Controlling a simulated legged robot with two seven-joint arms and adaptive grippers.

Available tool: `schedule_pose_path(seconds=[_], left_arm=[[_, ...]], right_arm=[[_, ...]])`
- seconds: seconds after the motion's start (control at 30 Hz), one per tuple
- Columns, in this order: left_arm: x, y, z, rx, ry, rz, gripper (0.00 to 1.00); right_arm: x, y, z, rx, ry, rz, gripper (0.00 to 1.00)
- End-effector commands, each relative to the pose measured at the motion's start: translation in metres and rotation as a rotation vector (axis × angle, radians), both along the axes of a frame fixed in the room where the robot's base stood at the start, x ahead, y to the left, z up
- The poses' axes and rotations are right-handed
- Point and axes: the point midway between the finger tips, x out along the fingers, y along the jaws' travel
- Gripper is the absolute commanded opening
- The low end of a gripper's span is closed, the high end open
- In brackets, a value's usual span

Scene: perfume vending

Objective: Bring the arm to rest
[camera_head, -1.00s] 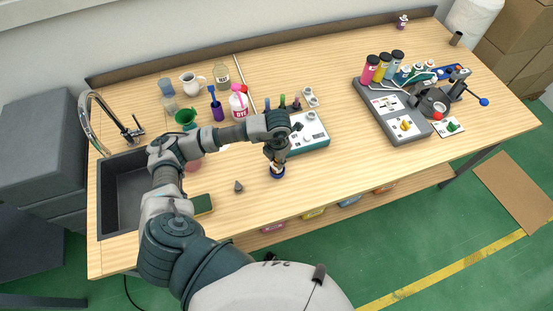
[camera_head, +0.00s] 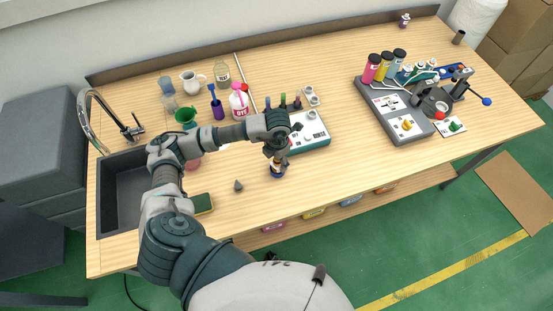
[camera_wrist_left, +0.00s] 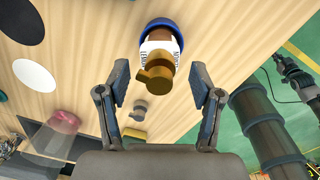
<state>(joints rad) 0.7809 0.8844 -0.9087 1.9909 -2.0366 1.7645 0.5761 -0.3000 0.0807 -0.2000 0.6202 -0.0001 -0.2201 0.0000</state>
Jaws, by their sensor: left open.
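My left gripper (camera_head: 278,154) is over the front middle of the table, pointing down above a small brown bottle (camera_head: 277,170) with a blue base. In the left wrist view, my left gripper (camera_wrist_left: 160,74) is open, its fingers apart on either side of the bottle's brown top. The bottle (camera_wrist_left: 161,42) has a white label and stands free of the fingers, just beyond their tips. A dark jointed part (camera_wrist_left: 297,78) at the right edge of the wrist view looks like my right gripper; its jaws are unclear. The head view does not show it.
A white-and-green device (camera_head: 308,133) is close behind the gripper. The sink (camera_head: 125,190) is at left, a grey control panel (camera_head: 406,128) at right. Table between bottle and panel is clear.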

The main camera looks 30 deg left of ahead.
Motion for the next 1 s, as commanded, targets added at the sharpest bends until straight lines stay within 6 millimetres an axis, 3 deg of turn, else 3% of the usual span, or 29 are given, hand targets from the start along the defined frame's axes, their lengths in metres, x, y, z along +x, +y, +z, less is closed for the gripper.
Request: schedule_pose_path(seconds=[0.47, 1.0], left_arm=[[0.001, 0.0, 0.005, 0.0, -0.004, 0.001, 0.85], [0.001, 0.0, 0.04, -0.001, -0.005, 0.0, 0.85]], right_arm=[[0.0, 0.0, 0.002, 0.0, 0.0, -0.001, 0.0], [0.003, 0.0, 0.025, 0.0, -0.004, -0.001, 0.0]])
